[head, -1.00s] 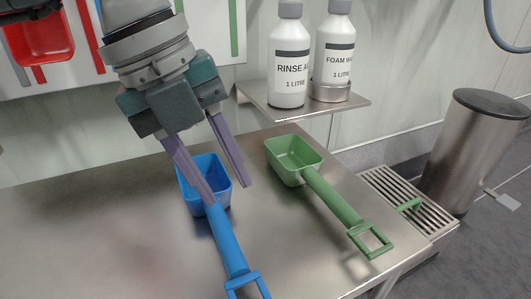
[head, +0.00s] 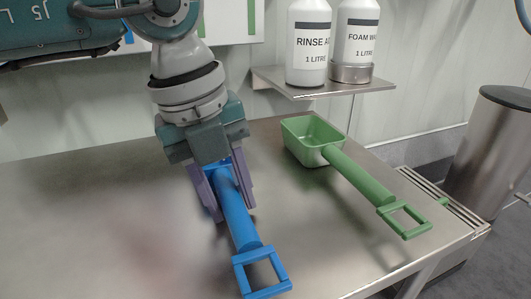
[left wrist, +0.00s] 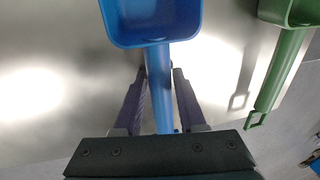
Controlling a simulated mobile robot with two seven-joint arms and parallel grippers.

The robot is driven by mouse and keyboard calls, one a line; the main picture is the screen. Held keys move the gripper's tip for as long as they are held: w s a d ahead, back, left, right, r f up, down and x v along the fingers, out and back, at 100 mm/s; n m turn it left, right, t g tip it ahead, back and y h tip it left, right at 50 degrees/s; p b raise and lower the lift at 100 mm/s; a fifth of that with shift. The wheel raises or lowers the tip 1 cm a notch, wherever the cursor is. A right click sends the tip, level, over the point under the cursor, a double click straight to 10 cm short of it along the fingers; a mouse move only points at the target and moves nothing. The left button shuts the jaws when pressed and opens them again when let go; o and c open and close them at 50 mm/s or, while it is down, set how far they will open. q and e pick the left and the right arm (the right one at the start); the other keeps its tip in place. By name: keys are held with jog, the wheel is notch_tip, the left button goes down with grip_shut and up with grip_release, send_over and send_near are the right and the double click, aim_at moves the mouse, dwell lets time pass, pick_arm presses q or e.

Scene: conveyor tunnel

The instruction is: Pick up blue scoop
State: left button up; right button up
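The blue scoop (head: 238,222) lies on the steel table, its square loop grip toward the front edge. Its bowl is mostly hidden behind my left gripper in the head view, but it shows at the top of the left wrist view (left wrist: 150,25). My left gripper (head: 233,212) points down over the scoop, with one finger on each side of the handle near the bowl. In the left wrist view the fingers (left wrist: 159,75) straddle the handle; a narrow gap seems to show beside it, and no firm grip shows. My right gripper is not in view.
A green scoop (head: 355,172) lies to the right on the steel table (head: 80,230). Behind it, a small shelf (head: 290,88) holds two white bottles (head: 308,45). A steel bin (head: 490,150) stands on the floor at right. The table's left side is clear.

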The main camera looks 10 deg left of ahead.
aim_at(229, 189)
pick_arm(q)
grip_shut()
jog(key=shift+r, duration=0.15)
dwell(0.4)
notch_tip(229, 189, up, 20)
jog(key=p, duration=1)
jog(key=shift+c, duration=1)
grip_release()
grip_shut()
